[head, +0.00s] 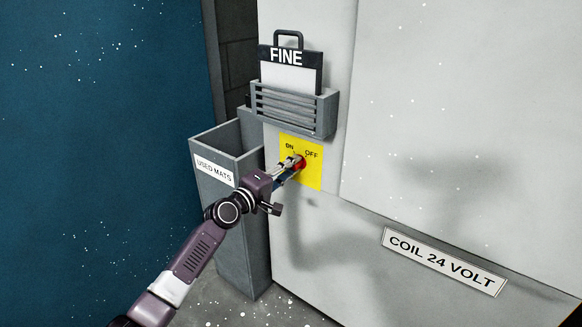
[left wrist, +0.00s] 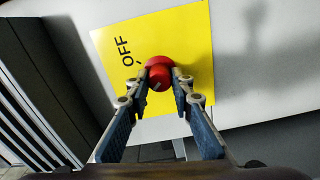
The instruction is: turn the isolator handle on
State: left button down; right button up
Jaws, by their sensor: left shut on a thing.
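The isolator handle (left wrist: 159,72) is a red knob on a yellow plate (head: 315,175) fixed to the pale cabinet front. The plate reads ON at its upper left and OFF at its upper right in the head view. My left gripper (head: 297,161) reaches the knob, and its fingers hide much of it there. In the left wrist view the two fingertips (left wrist: 160,82) sit on either side of the red handle and are shut on it. A short mark shows beside the word OFF. The handle's exact pointing direction is hard to tell. My right gripper is not in view.
A grey bin labelled USED MATS (head: 240,235) stands left of the plate, close under my left arm. A grey slotted holder (head: 295,108) with a FINE board (head: 288,75) is mounted above. A COIL 24 VOLT label (head: 443,261) is at lower right.

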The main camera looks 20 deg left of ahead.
pick_arm(q)
jog(key=c, duration=1.7)
grip_release()
jog(key=shift+s, duration=0.1)
jog(key=v, duration=1.1)
jog(key=shift+s+a, duration=0.15)
jog(key=shift+s, duration=0.25)
